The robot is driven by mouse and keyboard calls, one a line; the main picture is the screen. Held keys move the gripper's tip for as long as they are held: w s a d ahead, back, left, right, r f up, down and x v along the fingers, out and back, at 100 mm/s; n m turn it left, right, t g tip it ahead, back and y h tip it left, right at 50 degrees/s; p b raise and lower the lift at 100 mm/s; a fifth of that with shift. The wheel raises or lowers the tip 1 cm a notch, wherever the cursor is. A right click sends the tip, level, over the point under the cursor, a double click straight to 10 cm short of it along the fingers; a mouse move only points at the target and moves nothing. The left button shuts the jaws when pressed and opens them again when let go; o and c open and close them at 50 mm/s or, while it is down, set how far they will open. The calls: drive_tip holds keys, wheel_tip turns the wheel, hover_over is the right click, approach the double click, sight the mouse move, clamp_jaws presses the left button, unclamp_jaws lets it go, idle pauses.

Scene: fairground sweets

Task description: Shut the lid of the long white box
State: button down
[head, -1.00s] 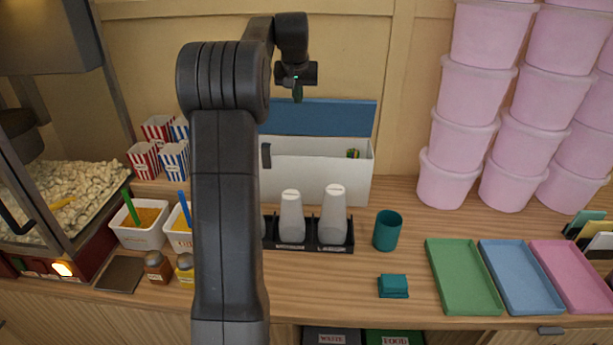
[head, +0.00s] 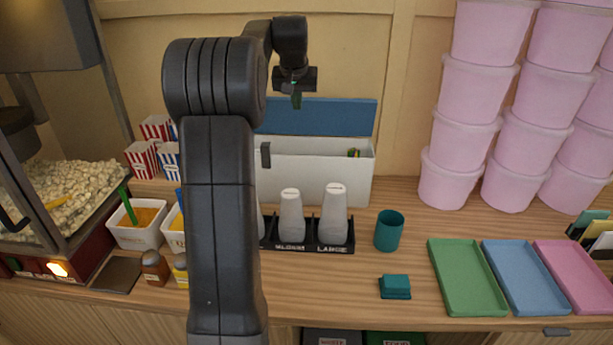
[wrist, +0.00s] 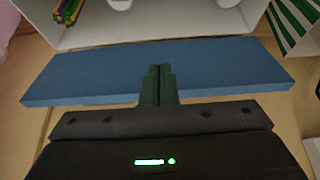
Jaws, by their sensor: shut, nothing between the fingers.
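The long white box (head: 318,178) stands at the back of the counter against the wall. Its blue lid (head: 330,117) is open and stands up along the box's back edge. In the wrist view the box's inside (wrist: 180,22) shows at the top, and the blue lid (wrist: 225,72) lies across the middle. My gripper (head: 296,100) is shut and empty, near the lid's top edge. In the wrist view its fingertips (wrist: 160,72) overlap the lid; I cannot tell whether they touch it. My arm hides the box's left end in the head view.
A black holder (head: 335,248) with white cups stands in front of the box. A teal cup (head: 389,230) and stacked pink tubs (head: 455,130) are to the right. Striped popcorn boxes (head: 141,158) stand left of the box. Green, blue and pink trays lie at the front right.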

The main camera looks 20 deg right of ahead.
drive_tip(key=shift+s+a+f+b, duration=0.4)
drive_tip(key=shift+s+f+b, duration=0.15)
drive_tip(key=shift+s+b, duration=0.15)
drive_tip(key=shift+s+a+f+b, duration=0.35)
drive_tip(key=shift+s+f+b, duration=0.2)
drive_tip(key=shift+s+b, duration=0.15)
drive_tip(key=shift+w, duration=0.1)
wheel_tip(320, 180, up, 7)
drive_tip(key=p, duration=0.7)
drive_tip(key=shift+f, duration=0.15)
wheel_tip(320, 180, down, 7)
drive_tip(key=b, duration=0.6)
drive_tip(key=shift+r+b, duration=0.2)
drive_tip(key=shift+b, duration=0.2)
drive_tip(key=shift+r, duration=0.1)
